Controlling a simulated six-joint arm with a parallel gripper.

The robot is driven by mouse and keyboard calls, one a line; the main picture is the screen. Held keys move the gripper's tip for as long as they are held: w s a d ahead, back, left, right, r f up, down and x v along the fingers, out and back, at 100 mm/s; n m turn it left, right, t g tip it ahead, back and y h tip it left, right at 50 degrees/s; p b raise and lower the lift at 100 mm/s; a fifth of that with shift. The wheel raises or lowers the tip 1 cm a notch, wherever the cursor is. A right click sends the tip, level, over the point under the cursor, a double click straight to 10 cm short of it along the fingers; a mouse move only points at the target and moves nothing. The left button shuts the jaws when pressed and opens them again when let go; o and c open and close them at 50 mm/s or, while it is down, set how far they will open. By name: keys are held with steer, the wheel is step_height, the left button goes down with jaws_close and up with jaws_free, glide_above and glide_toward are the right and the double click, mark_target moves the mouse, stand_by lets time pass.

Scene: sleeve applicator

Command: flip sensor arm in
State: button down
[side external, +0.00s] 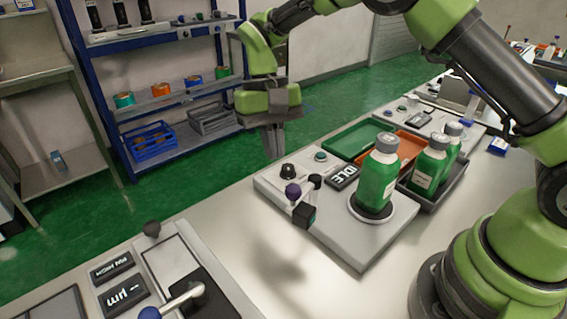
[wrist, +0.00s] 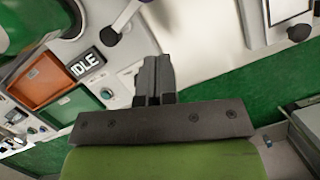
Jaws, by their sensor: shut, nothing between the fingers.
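The sleeve applicator (side external: 345,232) is a light grey station on the bench, with an "IDLE" display (side external: 343,177) that also shows in the wrist view (wrist: 88,63). Its sensor arm appears to be the short lever with a purple ball (side external: 292,190) and a black block (side external: 304,215) at the station's front left edge. The block is apart from the green bottle (side external: 378,176), which stands upright on a round plate. My gripper (side external: 273,150) is shut and empty, pointing down above and left of the lever. Its fingers (wrist: 154,65) show in the wrist view.
Green (side external: 355,141) and orange (side external: 403,147) trays and more bottles (side external: 428,165) stand behind. Another panel (side external: 125,285) with a blue-ended lever is at front left. Bare bench lies between.

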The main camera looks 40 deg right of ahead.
mark_target(312, 206)
steer(key=shift+s+a+f, duration=0.2)
steer(key=shift+s+f, duration=0.05)
steer(key=shift+s, duration=0.4)
steer(key=shift+s+a+f, duration=0.2)
steer(key=shift+s+a, duration=0.05)
steer(key=shift+s, duration=0.4)
steer(key=shift+s+a+f, duration=0.2)
steer(key=shift+s+f, duration=0.05)
steer(key=shift+s, duration=0.4)
